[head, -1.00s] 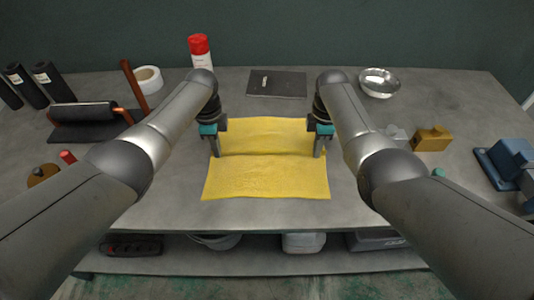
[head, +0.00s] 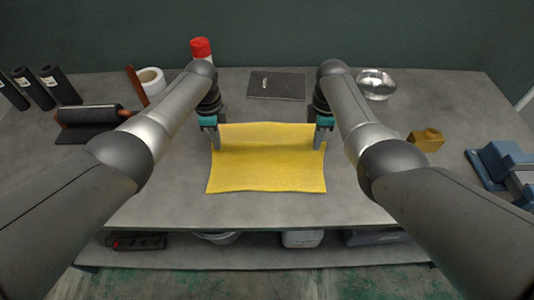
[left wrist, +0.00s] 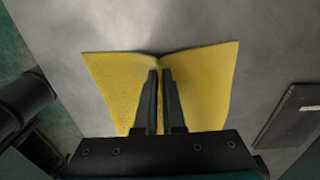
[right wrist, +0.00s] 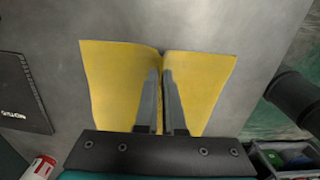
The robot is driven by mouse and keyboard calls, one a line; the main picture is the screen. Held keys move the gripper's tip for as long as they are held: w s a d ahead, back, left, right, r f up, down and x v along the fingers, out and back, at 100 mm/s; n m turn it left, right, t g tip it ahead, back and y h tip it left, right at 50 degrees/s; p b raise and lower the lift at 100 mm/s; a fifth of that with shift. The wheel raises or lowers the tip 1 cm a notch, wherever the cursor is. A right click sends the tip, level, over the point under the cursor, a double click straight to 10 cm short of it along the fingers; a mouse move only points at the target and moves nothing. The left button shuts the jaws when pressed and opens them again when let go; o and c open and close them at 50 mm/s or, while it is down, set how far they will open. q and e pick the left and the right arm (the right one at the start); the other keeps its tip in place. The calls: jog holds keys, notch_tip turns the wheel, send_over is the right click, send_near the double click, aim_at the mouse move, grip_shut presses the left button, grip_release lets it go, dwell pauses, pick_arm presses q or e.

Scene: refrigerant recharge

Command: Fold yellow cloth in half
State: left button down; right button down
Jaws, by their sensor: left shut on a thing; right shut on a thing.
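The yellow cloth (head: 266,178) lies on the grey table between my arms. A crease or ridge runs left to right across it, parting a back strip from a front part. My left gripper (head: 215,145) is shut on the cloth's left edge at this crease. My right gripper (head: 321,145) is shut on its right edge at the same crease. The left wrist view shows the cloth (left wrist: 205,80) pinched between the fingertips (left wrist: 159,75), sloping to both sides. The right wrist view shows the same pinch in the cloth (right wrist: 118,80) at the fingertips (right wrist: 161,75). How high the ridge stands is unclear.
A dark notebook (head: 276,86) lies behind the cloth. A red-capped can (head: 201,48), a white tape roll (head: 152,82) and black rolls stand left. A metal bowl (head: 377,84), a brass block (head: 426,139) and a blue device (head: 500,166) are right. Table before the cloth is clear.

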pick_arm(q)
jog(key=shift+r, duration=0.1)
